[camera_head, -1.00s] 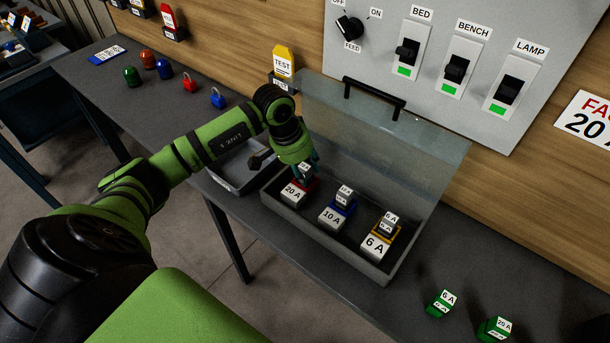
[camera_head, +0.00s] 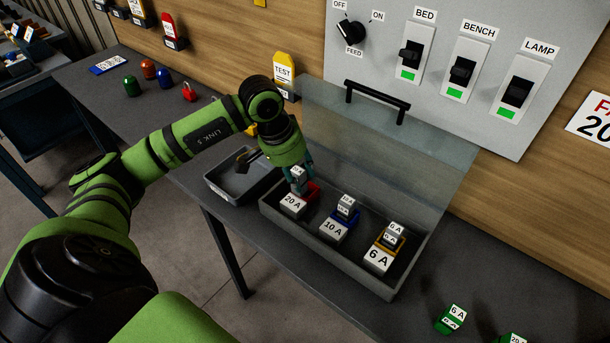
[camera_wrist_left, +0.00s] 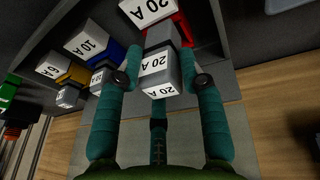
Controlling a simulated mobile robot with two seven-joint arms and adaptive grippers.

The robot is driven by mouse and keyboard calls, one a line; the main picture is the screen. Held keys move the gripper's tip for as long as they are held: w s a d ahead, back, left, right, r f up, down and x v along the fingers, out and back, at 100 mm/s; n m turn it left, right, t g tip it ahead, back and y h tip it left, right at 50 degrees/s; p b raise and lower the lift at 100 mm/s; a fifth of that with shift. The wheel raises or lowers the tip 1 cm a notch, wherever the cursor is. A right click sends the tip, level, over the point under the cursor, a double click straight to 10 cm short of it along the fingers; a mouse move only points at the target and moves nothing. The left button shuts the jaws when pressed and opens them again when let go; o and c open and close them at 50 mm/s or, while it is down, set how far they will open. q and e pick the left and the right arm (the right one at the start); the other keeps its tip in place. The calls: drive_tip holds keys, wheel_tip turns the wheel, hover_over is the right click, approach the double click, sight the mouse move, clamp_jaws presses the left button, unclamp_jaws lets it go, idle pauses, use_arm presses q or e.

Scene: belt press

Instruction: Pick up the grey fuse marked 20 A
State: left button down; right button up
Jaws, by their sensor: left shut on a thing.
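The grey fuse marked 20 A (camera_head: 297,177) is between the fingers of my left gripper (camera_head: 302,176), at the red 20 A holder (camera_head: 313,191) in the left part of the open grey box (camera_head: 341,262). In the left wrist view my left gripper (camera_wrist_left: 160,79) is shut on the fuse (camera_wrist_left: 158,76), one finger on each side. The red holder (camera_wrist_left: 180,31) and its 20 A label lie just behind the fuse. I cannot tell whether the fuse is clear of the holder. My right gripper is not in view.
The blue 10 A holder (camera_head: 351,222) and yellow 6 A holder (camera_head: 393,243) carry grey fuses in the same box. Its clear lid (camera_head: 390,140) stands raised behind. A grey tray (camera_head: 227,188) is to the left. A green 6 A fuse (camera_head: 450,319) lies at the right.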

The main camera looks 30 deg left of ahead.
use_arm(q)
drive_tip(key=s+a+b, duration=0.1)
drive_tip(key=s+b, duration=0.5)
drive_tip(key=s, duration=0.9)
drive_tip(key=shift+s+a, duration=0.15)
drive_tip(key=shift+s, duration=0.05)
